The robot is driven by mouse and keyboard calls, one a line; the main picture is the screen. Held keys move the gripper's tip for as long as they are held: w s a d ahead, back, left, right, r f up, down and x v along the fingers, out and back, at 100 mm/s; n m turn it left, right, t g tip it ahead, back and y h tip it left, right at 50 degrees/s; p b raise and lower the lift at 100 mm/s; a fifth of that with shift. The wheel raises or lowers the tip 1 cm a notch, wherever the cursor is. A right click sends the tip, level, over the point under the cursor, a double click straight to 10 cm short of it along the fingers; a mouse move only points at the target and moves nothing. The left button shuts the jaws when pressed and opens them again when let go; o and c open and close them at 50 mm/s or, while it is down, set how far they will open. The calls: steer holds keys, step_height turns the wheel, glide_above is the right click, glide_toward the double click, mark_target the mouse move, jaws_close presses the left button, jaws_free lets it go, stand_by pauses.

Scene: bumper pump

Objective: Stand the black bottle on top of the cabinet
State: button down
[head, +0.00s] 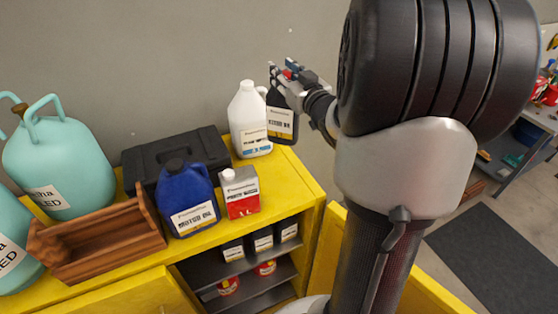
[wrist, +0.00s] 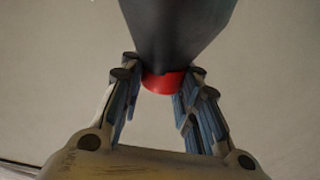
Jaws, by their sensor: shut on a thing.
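The black bottle (head: 282,122) has a white and yellow label and is upright at the back right corner of the yellow cabinet (head: 290,185). I cannot tell whether its base touches the cabinet top. My gripper (head: 285,78) is at the bottle's upper end. In the wrist view, the dark bottle body (wrist: 178,30) and its red cap (wrist: 163,82) show between the fingers, which are shut on the cap end. The white jug beside it partly overlaps the bottle's left side in the head view.
The white jug (head: 247,120) stands close left of the bottle. A black case (head: 150,155), blue jug (head: 186,200), white-red can (head: 239,192), wooden tray (head: 100,245) and teal tanks (head: 60,165) crowd the top. The right front strip is clear. A grey wall stands behind.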

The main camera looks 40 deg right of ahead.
mark_target(284, 135)
steer(key=f, duration=1.4)
steer(key=shift+s, duration=0.3)
steer(key=shift+a+f, duration=0.1)
steer(key=shift+f, duration=1.85)
steer(key=shift+w+f, duration=0.1)
steer(key=shift+f, duration=0.4)
steer(key=c, duration=1.7)
jaws_free()
steer(key=shift+f, duration=0.25)
steer(key=o, duration=0.5)
